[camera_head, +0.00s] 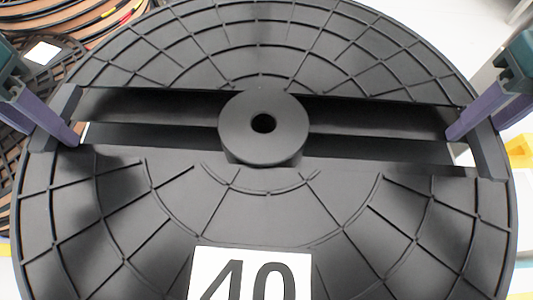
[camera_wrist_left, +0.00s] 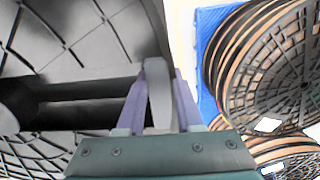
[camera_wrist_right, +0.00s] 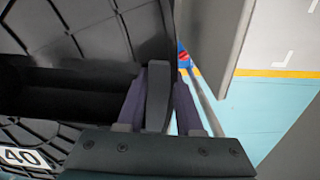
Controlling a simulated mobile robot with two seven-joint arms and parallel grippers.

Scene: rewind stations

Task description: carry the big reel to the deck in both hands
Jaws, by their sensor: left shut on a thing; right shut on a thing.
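The big reel (camera_head: 330,215) is a large black ribbed disc with a round centre hub, a wide slot across it and a white label reading 40. It fills most of the head view, with its face toward the camera. My left gripper (camera_head: 75,138) is shut on the reel's rim at the left end of the slot; the left wrist view shows the rim bar (camera_wrist_left: 160,95) between its fingers. My right gripper (camera_head: 455,135) is shut on the rim at the right end; that bar (camera_wrist_right: 157,95) shows between its fingers in the right wrist view. I cannot make out the deck.
Stacked reels with black flanges and brown windings (camera_head: 75,22) stand at the upper left; the left wrist view shows them on a blue base (camera_wrist_left: 207,90). The right wrist view shows a grey panel (camera_wrist_right: 215,40) close by and light blue floor with a yellow line (camera_wrist_right: 270,110).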

